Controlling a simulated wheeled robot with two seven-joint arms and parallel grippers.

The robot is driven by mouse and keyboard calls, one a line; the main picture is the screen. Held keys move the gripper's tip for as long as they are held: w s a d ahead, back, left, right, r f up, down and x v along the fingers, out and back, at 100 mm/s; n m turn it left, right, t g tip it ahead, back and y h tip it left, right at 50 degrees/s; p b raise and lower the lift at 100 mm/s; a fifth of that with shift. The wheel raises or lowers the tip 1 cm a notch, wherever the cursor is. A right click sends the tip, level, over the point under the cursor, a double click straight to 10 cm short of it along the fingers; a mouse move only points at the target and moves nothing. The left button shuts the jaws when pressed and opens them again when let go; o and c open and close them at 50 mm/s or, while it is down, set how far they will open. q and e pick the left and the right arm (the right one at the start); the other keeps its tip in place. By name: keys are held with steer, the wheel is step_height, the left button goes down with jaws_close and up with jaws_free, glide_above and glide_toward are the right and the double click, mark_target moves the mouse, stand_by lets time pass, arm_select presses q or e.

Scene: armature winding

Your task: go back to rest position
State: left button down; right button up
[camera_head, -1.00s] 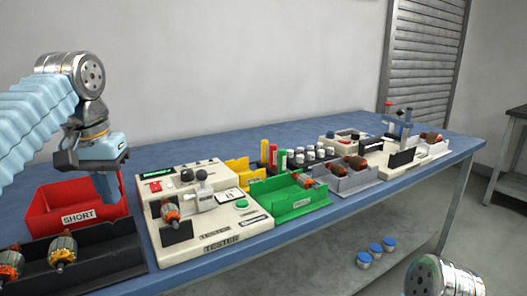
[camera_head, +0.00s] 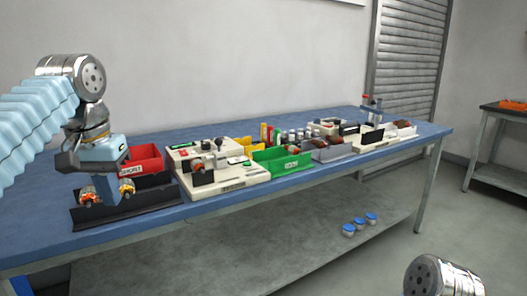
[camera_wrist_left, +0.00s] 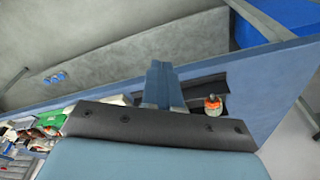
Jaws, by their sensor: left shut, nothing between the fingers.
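Two armatures with orange windings (camera_head: 127,188) (camera_head: 88,195) show on either side of the fingers in the head view. One armature (camera_wrist_left: 213,104) shows right of the fingers in the wrist view. Height above the tray is hard to tell. My right gripper is in neither view.
A stand (camera_head: 368,112) is at the far end. Blue-lidded jars (camera_head: 360,222) sit on the lower shelf. Floor at right is free.

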arm_select(q)
steer(key=w+d+f+m+h, duration=0.1)
steer(key=w+d+f, duration=0.25)
steer(key=f, duration=0.85)
steer(key=w+d+f+g, duration=0.1)
steer(key=w+d+f, duration=0.25)
steer(key=f, duration=0.85)
steer(key=w+d+f+m+h, duration=0.1)
steer(key=w+d+f, duration=0.25)
steer(key=f, duration=0.85)
steer(key=s+d+f+n+h, duration=0.1)
steer(key=s+d+f, duration=0.3)
steer(key=f, duration=0.5)
steer(key=s+d+f+h, duration=0.1)
steer(key=s+d+f, duration=0.1)
steer(key=s+f, duration=0.6)
steer(key=s+f+n, duration=0.1)
steer(key=s+f, duration=0.3)
steer(key=s, duration=0.2)
steer(key=s+d+f+n, duration=0.1)
steer(key=s+f, duration=0.3)
steer(key=s, duration=0.3)
steer(key=shift+f, duration=0.25)
